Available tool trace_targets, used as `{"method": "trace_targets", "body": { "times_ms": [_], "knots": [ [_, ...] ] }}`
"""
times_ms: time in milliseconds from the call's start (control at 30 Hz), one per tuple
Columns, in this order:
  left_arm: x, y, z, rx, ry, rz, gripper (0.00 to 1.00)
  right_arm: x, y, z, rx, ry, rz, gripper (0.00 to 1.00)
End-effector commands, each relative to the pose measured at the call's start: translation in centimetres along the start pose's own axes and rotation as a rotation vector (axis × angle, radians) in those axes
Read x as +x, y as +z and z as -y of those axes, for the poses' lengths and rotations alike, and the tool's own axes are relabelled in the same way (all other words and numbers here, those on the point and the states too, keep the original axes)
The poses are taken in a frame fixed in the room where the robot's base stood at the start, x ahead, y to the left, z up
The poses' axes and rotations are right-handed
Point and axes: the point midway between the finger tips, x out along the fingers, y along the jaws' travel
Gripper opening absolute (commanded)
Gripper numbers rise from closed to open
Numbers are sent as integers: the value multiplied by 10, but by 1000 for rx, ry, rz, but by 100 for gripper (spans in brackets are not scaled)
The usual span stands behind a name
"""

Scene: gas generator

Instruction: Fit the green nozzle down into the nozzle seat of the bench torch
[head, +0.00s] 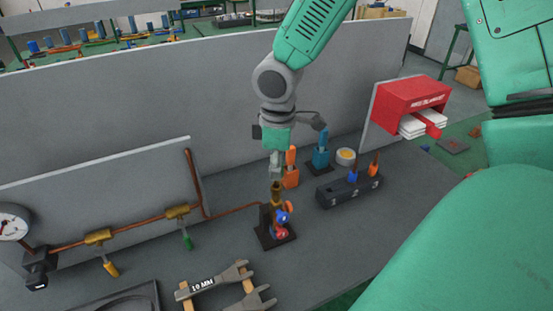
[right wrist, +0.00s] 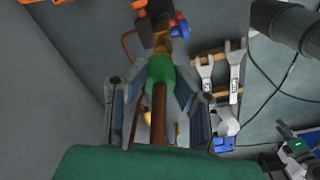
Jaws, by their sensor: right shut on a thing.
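The bench torch (head: 281,228) stands on a dark base plate on the bench, with red and blue knobs and a brass upper part (head: 277,192). My right gripper (head: 277,172) points down directly above it. In the right wrist view, this gripper (right wrist: 163,100) is shut on the green nozzle (right wrist: 160,70), a brown copper tube with a green collar. The nozzle's far end points at the torch (right wrist: 160,22) and lies close to it; I cannot tell whether they touch. In the head view the fingers mostly hide the nozzle. My left gripper is not in view.
An orange holder (head: 291,181) and a blue holder (head: 320,160) stand just behind the torch. A black block (head: 348,190) with coloured pieces is to the right. A wrench rack (head: 225,287) lies in front. A copper pipe with valves (head: 100,238) runs at left.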

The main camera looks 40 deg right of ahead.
Motion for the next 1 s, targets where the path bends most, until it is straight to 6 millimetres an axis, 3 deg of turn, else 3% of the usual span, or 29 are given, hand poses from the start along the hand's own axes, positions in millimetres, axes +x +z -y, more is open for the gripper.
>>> {"method": "trace_targets", "body": {
  "times_ms": [1000],
  "knots": [
    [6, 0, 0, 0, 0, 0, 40, 10, -2, 3, 0, -1, -1, 0]
  ]
}}
